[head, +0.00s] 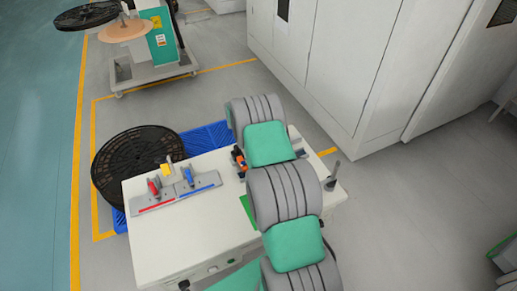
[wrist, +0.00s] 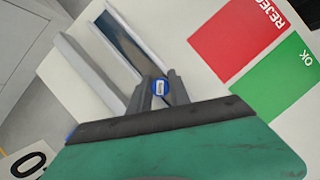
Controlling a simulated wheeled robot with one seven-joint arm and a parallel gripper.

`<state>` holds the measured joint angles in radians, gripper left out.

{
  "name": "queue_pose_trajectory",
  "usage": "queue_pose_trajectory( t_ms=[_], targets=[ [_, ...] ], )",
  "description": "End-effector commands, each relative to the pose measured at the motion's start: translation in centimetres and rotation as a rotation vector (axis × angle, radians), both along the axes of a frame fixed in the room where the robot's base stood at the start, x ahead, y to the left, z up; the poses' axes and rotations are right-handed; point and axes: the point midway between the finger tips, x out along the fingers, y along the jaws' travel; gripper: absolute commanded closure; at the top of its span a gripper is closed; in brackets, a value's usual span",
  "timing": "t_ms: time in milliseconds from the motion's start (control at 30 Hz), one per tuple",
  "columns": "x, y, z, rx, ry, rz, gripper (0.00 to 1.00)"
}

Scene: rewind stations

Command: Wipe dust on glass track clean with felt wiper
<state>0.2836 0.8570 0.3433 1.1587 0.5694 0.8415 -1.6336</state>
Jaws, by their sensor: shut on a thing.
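My gripper (wrist: 158,100) shows in the wrist view with its dark fingers shut on a small blue round-topped thing with a pale label, which seems to be the felt wiper (wrist: 160,87). Its lower part and felt are hidden. Just beyond the fingers is a dark glossy strip between pale rails, apparently the glass track (wrist: 126,38). The wiper is over or at the near end of this strip; I cannot tell whether it touches. Dust cannot be made out. In the head view my arm hides the gripper and most of the track.
A red REJECT patch (wrist: 236,35) and a green OK patch (wrist: 275,82) lie right of the track. In the head view, a grey rack (head: 178,196) with red, yellow and blue handled tools stands on the white table (head: 185,245). A black reel (head: 130,165) is beyond the table's left edge.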

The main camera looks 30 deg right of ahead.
Motion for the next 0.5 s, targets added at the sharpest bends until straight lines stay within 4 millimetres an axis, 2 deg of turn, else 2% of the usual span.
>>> queue_pose_trajectory(
  t_ms=[500],
  targets=[
    [-0.2, 4.0, 0.0, 0.001, 0.001, -0.012, 1.00]
  ],
)
